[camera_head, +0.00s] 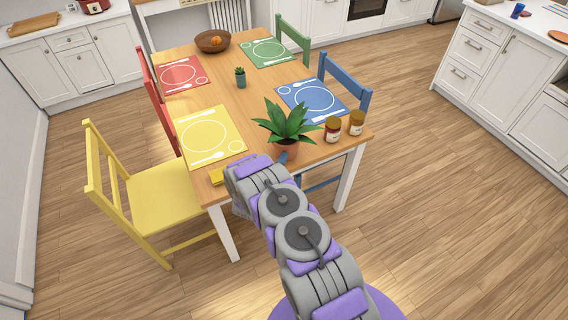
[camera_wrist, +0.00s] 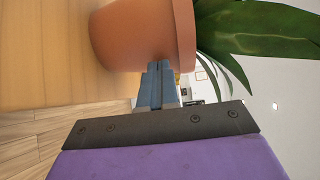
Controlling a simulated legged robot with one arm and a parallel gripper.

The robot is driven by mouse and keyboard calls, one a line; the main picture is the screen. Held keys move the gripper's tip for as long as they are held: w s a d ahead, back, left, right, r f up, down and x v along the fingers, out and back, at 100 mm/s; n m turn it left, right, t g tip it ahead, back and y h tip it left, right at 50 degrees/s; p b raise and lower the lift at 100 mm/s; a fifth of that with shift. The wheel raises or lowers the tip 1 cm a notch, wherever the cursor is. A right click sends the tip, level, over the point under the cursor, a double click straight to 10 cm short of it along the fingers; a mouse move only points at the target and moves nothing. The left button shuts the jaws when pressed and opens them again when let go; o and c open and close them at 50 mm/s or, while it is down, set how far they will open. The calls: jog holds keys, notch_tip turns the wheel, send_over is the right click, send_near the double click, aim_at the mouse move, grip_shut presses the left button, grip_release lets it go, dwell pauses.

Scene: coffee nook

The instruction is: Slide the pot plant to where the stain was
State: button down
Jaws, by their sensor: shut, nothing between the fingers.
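The pot plant (camera_head: 286,132) has long green leaves and a terracotta pot. It stands upright near the front edge of the wooden dining table (camera_head: 262,98). In the wrist view the pot (camera_wrist: 140,35) fills the upper middle, with leaves (camera_wrist: 250,30) to its right. My gripper (camera_head: 282,157) is beside the pot on its near side. In the wrist view its closed blue-grey fingers (camera_wrist: 158,72) point at the pot's side and appear to touch it. They hold nothing. I see no stain on the visible table top; my arm and the plant hide part of it.
A yellow sponge-like block (camera_head: 217,176) lies at the front left corner. Yellow (camera_head: 210,134) and blue (camera_head: 311,98) placemats flank the plant. A small potted cactus (camera_head: 240,77) stands mid-table. Bare wood lies between.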

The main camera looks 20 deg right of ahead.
aim_at(281, 151)
jog(key=shift+w, duration=0.1)
jog(key=shift+w, duration=1.55)
jog(key=shift+s+d, duration=0.1)
